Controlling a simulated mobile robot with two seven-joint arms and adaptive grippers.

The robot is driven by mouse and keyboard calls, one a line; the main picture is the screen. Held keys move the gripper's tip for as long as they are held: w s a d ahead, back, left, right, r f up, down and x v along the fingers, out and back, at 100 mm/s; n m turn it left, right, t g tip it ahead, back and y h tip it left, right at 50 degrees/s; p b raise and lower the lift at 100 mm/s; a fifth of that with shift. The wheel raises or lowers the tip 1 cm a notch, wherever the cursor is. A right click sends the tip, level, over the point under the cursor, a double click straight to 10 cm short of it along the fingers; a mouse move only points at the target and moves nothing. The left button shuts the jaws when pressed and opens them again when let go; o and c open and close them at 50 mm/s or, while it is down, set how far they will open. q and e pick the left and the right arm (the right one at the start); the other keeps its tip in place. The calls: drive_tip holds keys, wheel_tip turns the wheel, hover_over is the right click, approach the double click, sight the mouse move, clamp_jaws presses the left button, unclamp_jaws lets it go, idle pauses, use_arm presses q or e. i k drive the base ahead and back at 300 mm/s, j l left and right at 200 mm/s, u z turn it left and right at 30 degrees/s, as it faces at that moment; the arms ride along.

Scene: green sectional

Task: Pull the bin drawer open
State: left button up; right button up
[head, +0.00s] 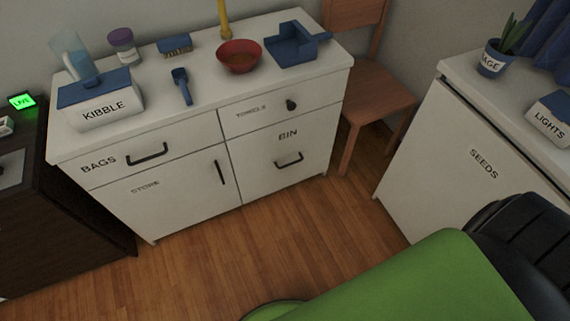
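The bin drawer (262,171) is the lower right front of the white cabinet in the head view, labelled BIN. It has a dark bar handle (289,160) and looks closed, flush with the cabinet face. Neither of my grippers shows in the head view. A green rounded shape and black segmented parts fill the lower right corner, and nothing touches the bin handle.
Above the bin is a drawer with a round knob (291,105). Left are the BAGS drawer (150,163) and the STORE door (170,196). A wooden chair (372,95) stands right of the cabinet, then a SEEDS cabinet (455,160). Wooden floor (265,235) in front is clear.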

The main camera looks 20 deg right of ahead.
sight(266, 159)
drive_tip(key=z, duration=0.65)
drive_tip(key=i+l+z, duration=0.2)
drive_tip(key=z, duration=0.3)
drive_tip(key=i+l+z, duration=0.15)
drive_tip(key=i+z, duration=0.15)
drive_tip(key=z, duration=0.2)
